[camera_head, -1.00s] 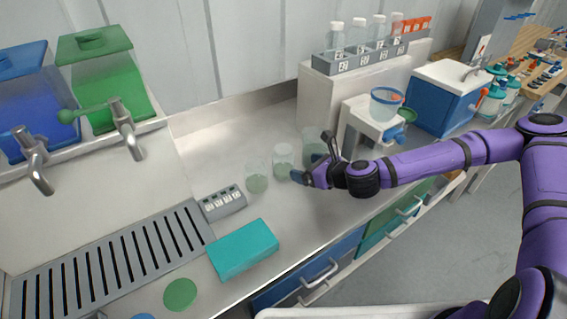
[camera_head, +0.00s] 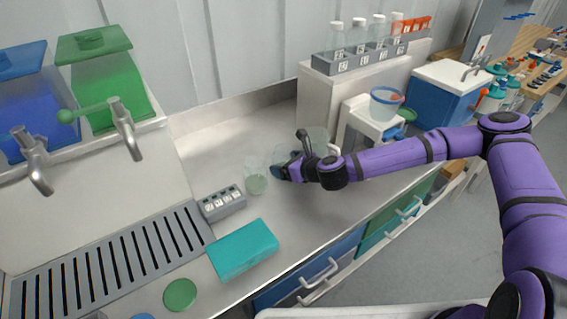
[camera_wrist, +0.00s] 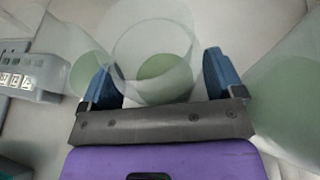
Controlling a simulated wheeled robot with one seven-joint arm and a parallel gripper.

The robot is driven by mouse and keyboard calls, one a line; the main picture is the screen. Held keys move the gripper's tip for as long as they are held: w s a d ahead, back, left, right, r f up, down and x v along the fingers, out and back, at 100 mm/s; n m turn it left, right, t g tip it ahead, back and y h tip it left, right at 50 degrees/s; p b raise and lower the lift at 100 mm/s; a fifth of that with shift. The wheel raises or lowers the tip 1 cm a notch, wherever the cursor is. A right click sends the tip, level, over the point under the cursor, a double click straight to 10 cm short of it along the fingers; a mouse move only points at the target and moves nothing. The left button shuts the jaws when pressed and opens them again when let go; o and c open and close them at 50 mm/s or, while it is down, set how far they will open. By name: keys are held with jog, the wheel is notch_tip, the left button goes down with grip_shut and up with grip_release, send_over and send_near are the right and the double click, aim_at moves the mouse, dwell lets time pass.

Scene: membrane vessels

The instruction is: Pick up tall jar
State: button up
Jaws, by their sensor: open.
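Three clear vessels with pale green bottoms stand in a row on the bench; I cannot tell surely which is the tall jar. The left vessel (camera_head: 256,182) is in plain view and also shows in the wrist view (camera_wrist: 82,68). The middle vessel (camera_wrist: 155,55) sits between my open fingers in the wrist view; in the head view it is mostly hidden. The right vessel (camera_head: 318,136) is partly behind my gripper (camera_head: 290,162), and it fills the right side of the wrist view (camera_wrist: 292,95). My gripper (camera_wrist: 165,82) is open, its blue fingertips either side of the middle vessel.
A grey labelled block (camera_head: 222,203) and a teal box (camera_head: 243,250) lie left and in front of the vessels. A raised bottle rack (camera_head: 365,58) stands behind. The bench behind the vessels is clear.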

aim_at(290, 155)
jog(key=c, duration=0.7)
jog(key=shift+c, duration=0.2)
jog(key=shift+r, duration=0.2)
jog(key=shift+r, duration=0.25)
jog(key=r, duration=0.3)
jog(key=shift+s+d, duration=0.2)
jog(key=s+d+r, duration=0.1)
jog(key=s+d, duration=0.9)
jog(key=s, duration=0.1)
jog(key=shift+s, duration=0.35)
jog(key=shift+d+r, duration=0.1)
